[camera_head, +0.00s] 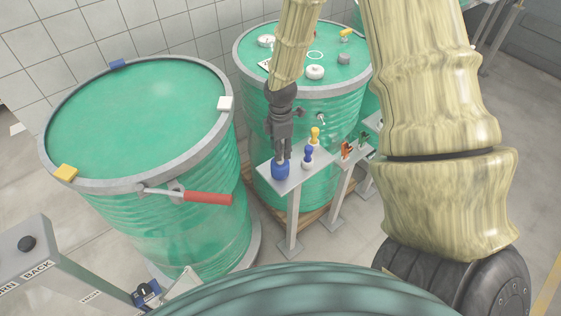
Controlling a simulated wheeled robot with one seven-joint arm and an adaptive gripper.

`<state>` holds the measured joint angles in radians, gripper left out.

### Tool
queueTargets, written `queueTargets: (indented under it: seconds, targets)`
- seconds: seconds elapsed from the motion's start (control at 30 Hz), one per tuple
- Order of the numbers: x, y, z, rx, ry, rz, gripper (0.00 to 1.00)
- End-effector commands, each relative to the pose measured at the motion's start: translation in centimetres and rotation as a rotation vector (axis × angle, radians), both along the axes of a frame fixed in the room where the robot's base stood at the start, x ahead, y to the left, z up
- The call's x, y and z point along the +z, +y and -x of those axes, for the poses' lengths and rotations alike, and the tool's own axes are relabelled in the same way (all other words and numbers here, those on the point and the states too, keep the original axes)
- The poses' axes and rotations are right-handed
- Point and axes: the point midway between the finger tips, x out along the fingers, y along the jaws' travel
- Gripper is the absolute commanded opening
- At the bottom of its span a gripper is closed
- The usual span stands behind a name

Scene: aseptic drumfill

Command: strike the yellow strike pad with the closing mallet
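The yellow strike pad (66,173) is a small block on the near left rim of the large green drum (150,95). A blue pad (118,64) and a white pad (225,103) also sit on that rim. My gripper (281,157) points down over a small grey stand, right of the drum and well away from the yellow pad. A blue cylindrical object (281,171) is directly below the fingertips on the stand. I cannot tell whether it is the closing mallet, or whether the fingers hold it. The fingers are too small and dark to read.
A red-handled lever (208,198) sticks out from the drum's front. Small blue and yellow pieces (311,147) stand beside the blue object on the stand (295,180). A second green drum (305,85) is behind. A grey labelled panel (50,270) is at lower left.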

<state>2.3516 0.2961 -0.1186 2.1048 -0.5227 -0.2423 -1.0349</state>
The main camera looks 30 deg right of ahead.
Motion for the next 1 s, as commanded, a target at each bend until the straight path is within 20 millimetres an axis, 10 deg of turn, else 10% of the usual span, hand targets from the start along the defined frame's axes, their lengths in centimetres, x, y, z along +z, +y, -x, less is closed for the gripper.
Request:
queueTargets:
  seconds: [0.17,1.0]
  targets:
    - [0.0,0.0,0.0,0.001,0.0,0.0,0.0]
    - [4.6,0.0,0.0,0.001,0.0,0.0,0.0]
